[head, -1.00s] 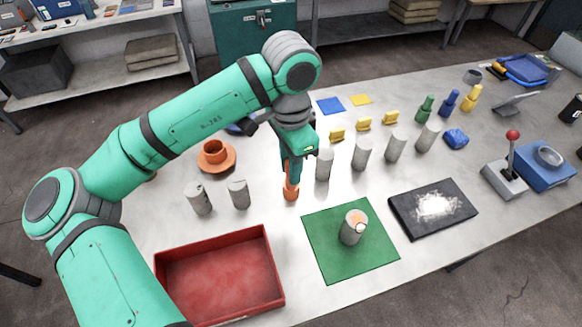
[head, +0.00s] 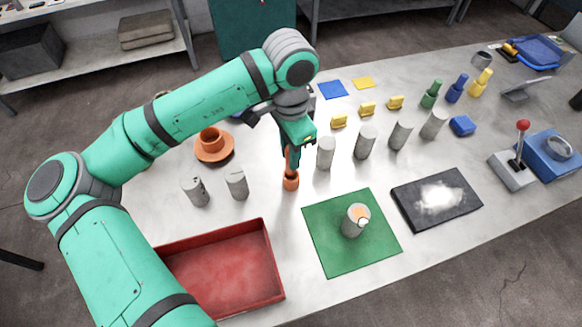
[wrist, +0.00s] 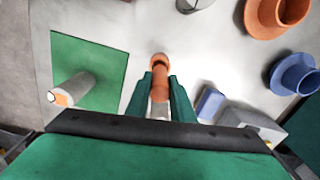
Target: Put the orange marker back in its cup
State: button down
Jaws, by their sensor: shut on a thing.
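My gripper (head: 291,163) is shut on the orange marker (wrist: 160,82), which stands roughly upright between the fingers. In the head view the fingers hide most of it.
A grey can with an orange top (head: 356,221) stands on a green mat (head: 325,250) to the right. A red tray (head: 225,270) lies in front, grey cans (head: 237,184) stand to the left and an orange mug (head: 211,139) behind. More grey cans (head: 326,153) stand close on the right.

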jog(key=shift+f, duration=2.55)
jog(key=shift+f, duration=0.2)
jog(key=c, duration=1.5)
grip_release()
jog(key=shift+f, duration=0.1)
jog(key=shift+c, duration=0.2)
jog(key=r, duration=1.1)
jog(key=shift+w+d, duration=0.25)
jog(key=shift+d, duration=0.05)
